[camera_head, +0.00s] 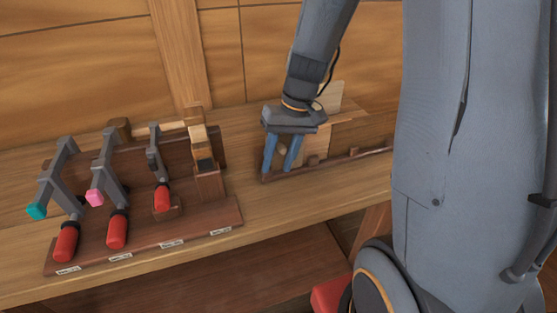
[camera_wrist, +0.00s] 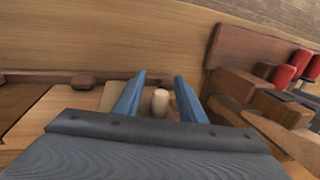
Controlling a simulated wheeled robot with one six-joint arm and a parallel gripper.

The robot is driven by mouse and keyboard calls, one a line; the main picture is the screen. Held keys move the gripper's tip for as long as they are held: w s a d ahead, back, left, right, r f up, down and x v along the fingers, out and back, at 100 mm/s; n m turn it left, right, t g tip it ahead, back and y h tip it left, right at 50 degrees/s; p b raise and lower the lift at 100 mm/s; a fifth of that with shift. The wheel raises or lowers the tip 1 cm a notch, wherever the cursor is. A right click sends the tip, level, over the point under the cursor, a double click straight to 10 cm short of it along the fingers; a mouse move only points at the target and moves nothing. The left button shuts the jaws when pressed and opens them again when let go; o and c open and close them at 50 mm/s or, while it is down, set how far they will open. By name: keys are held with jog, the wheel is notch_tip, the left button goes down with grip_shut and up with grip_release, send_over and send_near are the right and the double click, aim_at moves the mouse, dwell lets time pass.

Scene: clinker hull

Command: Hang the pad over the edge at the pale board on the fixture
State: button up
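My gripper (camera_head: 283,152) points down over a low dark-railed wooden rack at the back of the bench. Its two blue fingers are apart. A pale wooden knob (camera_wrist: 160,101) stands between them in the wrist view, with a gap on both sides. A pale board (camera_head: 331,98) stands behind my gripper, partly hidden by it. A flat pale piece (camera_wrist: 113,97) lies beside the left finger in the wrist view; I cannot tell whether it is the pad or a board. The rack's dark front rail (camera_head: 345,159) is the likely fixture edge. No pad is clearly recognisable.
A dark clamp stand (camera_head: 222,214) with several red-handled clamps (camera_head: 117,230) stands left of the rack. The bench top (camera_head: 270,215) is clear in front of the rack. A lower shelf (camera_head: 230,277) runs beneath.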

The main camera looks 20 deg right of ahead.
aim_at(283, 146)
jog(key=shift+b+v, duration=0.5)
jog(key=shift+v, duration=3.45)
jog(key=s+f+h, duration=0.1)
jog(key=s+f, duration=0.1)
jog(key=s, duration=0.1)
jog(key=s+a+f+h, duration=0.1)
jog(key=s+f, duration=0.2)
jog(key=s+f+h, duration=0.1)
jog(key=s+f, duration=0.1)
jog(key=s, duration=0.1)
jog(key=shift+s+a+f+t, duration=0.15)
jog(key=shift+s+t, duration=0.1)
jog(key=shift+t, duration=0.15)
